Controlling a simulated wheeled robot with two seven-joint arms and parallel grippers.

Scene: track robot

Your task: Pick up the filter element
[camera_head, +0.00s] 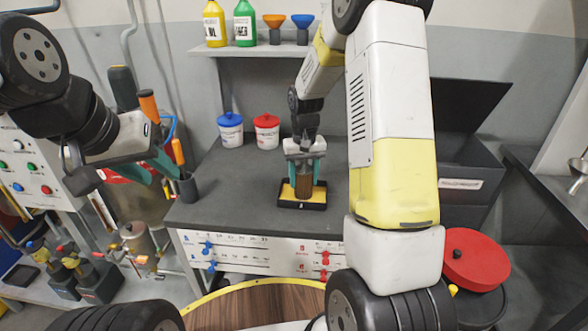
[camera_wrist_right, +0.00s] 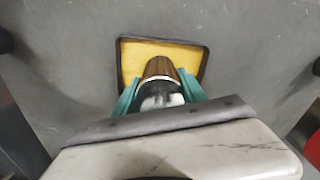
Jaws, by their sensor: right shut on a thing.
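The filter element (camera_head: 304,186) is a brown cylinder with a pale end. It stands upright at the yellow-lined black tray (camera_head: 317,206) on the grey workbench; I cannot tell whether it touches the tray floor. In the right wrist view the filter element (camera_wrist_right: 160,68) shows between teal fingers. My right gripper (camera_head: 303,178) points down and is shut on it; it also shows in the right wrist view (camera_wrist_right: 160,95). My left gripper (camera_head: 150,172) is in the air at the left, away from the bench top, with its teal fingers apart and nothing between them.
A blue-lidded tub (camera_head: 230,133) and a red-lidded tub (camera_head: 266,133) stand at the back of the bench. A shelf (camera_head: 262,50) above holds bottles and funnels. A dark cup with tools (camera_head: 188,188) is near the left gripper. The bench right of the tubs is mostly clear.

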